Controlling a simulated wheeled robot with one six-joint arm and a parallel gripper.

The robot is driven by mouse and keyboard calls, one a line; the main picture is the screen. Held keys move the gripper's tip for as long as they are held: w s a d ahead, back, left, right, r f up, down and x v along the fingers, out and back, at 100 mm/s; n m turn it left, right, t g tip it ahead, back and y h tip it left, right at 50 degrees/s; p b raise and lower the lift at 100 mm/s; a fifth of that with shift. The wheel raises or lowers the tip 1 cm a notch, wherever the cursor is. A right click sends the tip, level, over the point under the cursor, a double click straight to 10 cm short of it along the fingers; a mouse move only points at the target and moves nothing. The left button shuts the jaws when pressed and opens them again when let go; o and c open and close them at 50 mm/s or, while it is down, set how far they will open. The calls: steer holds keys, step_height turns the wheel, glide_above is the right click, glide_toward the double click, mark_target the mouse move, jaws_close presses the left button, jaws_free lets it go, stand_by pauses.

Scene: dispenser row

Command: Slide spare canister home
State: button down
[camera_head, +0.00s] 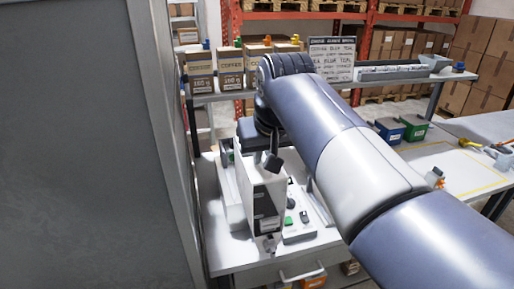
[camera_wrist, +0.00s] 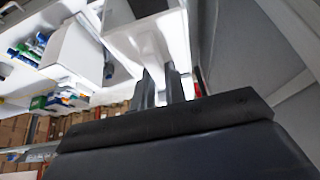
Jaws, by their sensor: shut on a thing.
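My gripper (camera_wrist: 161,78) has its two fingers close together at the near end of a pale, box-shaped body (camera_wrist: 150,42) in the wrist view, which looks like the spare canister. The fingers are shut on it; the exact grip is partly hidden. In the head view, my arm reaches down to a narrow dispenser row on a white bench. A tall white canister-like box (camera_head: 262,205) with a small label stands upright there, just below my wrist. My gripper is mostly hidden in that view, and I cannot tell how deep the canister sits.
A control panel (camera_head: 298,222) with green and black knobs lies right of the box. A grey wall panel (camera_head: 85,140) closes off the left. Coffee bags (camera_head: 230,70) stand on a shelf behind. Blue and green bins (camera_head: 413,128) sit on the right table.

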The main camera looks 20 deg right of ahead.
steer(key=shift+a+r, duration=0.1)
steer(key=shift+a, duration=0.1)
stand_by(0.3)
steer(key=shift+w+p, duration=1.5)
steer(key=shift+w, duration=2.1)
steer(key=shift+w+p, duration=0.6)
steer(key=shift+w, duration=0.55)
steer(key=shift+w+f, duration=0.15)
steer(key=shift+w, duration=1.25)
steer(key=shift+w+f, duration=0.15)
steer(key=shift+w, duration=1.2)
